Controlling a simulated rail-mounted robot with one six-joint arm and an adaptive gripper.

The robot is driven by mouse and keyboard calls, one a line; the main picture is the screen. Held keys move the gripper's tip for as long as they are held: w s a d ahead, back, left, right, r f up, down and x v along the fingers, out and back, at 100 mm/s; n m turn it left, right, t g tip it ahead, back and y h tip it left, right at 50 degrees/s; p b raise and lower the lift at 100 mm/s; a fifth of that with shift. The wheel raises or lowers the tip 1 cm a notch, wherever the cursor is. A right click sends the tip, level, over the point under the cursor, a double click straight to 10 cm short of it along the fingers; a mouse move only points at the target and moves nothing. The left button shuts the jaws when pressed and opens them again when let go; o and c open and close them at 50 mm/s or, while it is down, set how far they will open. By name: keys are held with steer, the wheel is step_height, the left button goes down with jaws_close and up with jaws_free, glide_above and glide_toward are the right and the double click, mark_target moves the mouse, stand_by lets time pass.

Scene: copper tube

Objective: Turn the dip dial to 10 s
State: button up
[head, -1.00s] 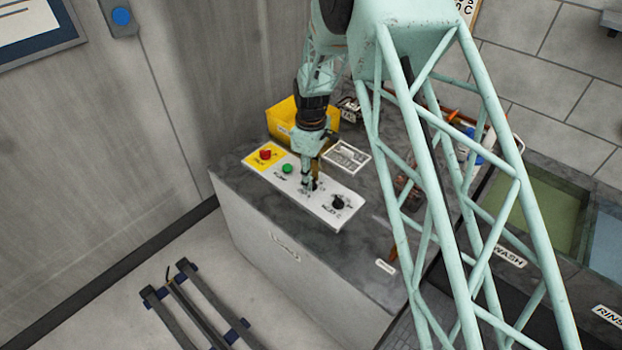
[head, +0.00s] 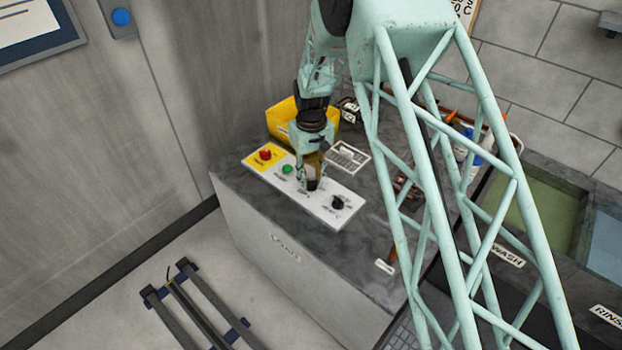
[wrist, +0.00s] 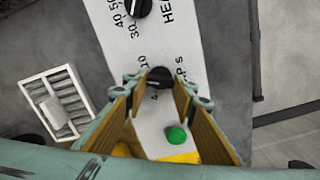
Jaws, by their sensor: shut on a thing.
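The dip dial is a black knob on the white control panel (head: 325,206); it shows in the head view (head: 312,186) and in the wrist view (wrist: 160,77). My gripper (head: 311,182) points down over the panel and is shut on the dip dial, with one finger on each side of the knob in the wrist view (wrist: 160,86). A "10" mark shows at the knob's upper left in the wrist view. The fingers hide part of the scale, and I cannot tell which mark the pointer faces.
A second black dial (head: 337,202) sits close to the right of my gripper. A green button (head: 287,169) and a red button (head: 265,154) on a yellow patch are to its left. A yellow bin (head: 284,118) and a white tray (head: 348,157) stand behind the panel.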

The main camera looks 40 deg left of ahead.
steer(key=m, duration=0.3)
steer(key=shift+m, duration=2)
steer(key=o, duration=0.9)
steer(key=shift+r, duration=0.1)
steer(key=shift+r, duration=5.9)
steer(key=shift+w, duration=0.1)
